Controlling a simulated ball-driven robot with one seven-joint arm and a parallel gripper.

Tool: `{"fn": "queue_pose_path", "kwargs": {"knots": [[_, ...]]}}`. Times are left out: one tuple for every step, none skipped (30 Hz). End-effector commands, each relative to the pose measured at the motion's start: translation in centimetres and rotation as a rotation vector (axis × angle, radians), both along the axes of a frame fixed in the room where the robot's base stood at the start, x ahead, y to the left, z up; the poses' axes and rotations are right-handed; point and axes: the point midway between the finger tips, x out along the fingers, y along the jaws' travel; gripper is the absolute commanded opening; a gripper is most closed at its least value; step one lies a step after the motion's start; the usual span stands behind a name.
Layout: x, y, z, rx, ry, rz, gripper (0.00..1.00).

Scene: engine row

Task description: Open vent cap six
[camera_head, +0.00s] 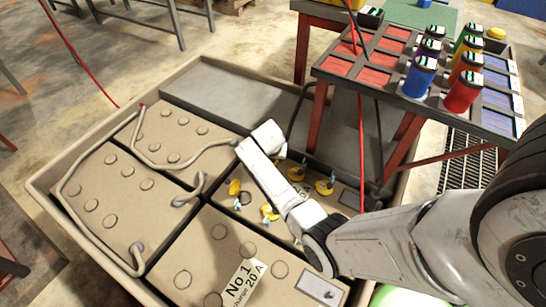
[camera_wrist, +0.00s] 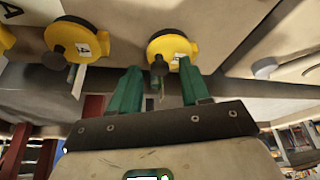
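Several yellow vent caps stand on the beige battery. In the head view one cap (camera_head: 325,187) is right of my arm, and others (camera_head: 234,187) are at its left. In the wrist view a yellow cap (camera_wrist: 181,45) with a white label is straight ahead of my gripper (camera_wrist: 159,67). Its two green fingers are apart, with the cap's dark knob in line with the gap. I cannot tell if they touch it. A second yellow cap (camera_wrist: 68,35) is to the left. The fingers cannot be made out in the head view.
Grey cables (camera_head: 68,190) loop over the batteries at left. A red-framed table (camera_head: 400,110) with red and blue jars stands at upper right. The battery tray's raised rim (camera_head: 45,195) surrounds the batteries. A red cable (camera_head: 361,130) hangs near my arm.

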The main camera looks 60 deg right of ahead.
Motion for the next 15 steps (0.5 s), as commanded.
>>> {"fn": "queue_pose_path", "kwargs": {"knots": [[0.00,0.01,0.00,0.000,0.000,0.000,0.41],[-0.01,0.02,-0.01,0.000,0.000,0.000,0.38],[-0.01,0.02,0.00,0.000,0.000,0.000,0.34],[-0.01,0.02,0.00,0.000,0.000,0.000,0.32],[-0.01,0.02,0.00,0.000,0.000,0.000,0.29],[-0.01,0.02,0.00,0.000,0.000,0.000,0.25],[-0.01,0.02,0.00,0.000,0.000,0.000,0.22],[-0.01,0.03,0.00,0.000,0.000,0.000,0.19],[-0.01,0.03,0.00,0.000,0.000,0.000,0.15],[-0.01,0.03,0.00,0.000,0.000,0.000,0.12],[-0.01,0.03,0.00,0.000,0.000,0.000,0.10],[-0.01,0.03,0.00,0.000,0.000,0.000,0.06],[-0.01,0.03,0.00,0.000,0.000,0.000,0.03],[-0.01,0.03,0.00,0.000,0.000,0.000,0.00],[-0.01,0.03,0.00,0.000,0.000,0.000,0.00]]}}
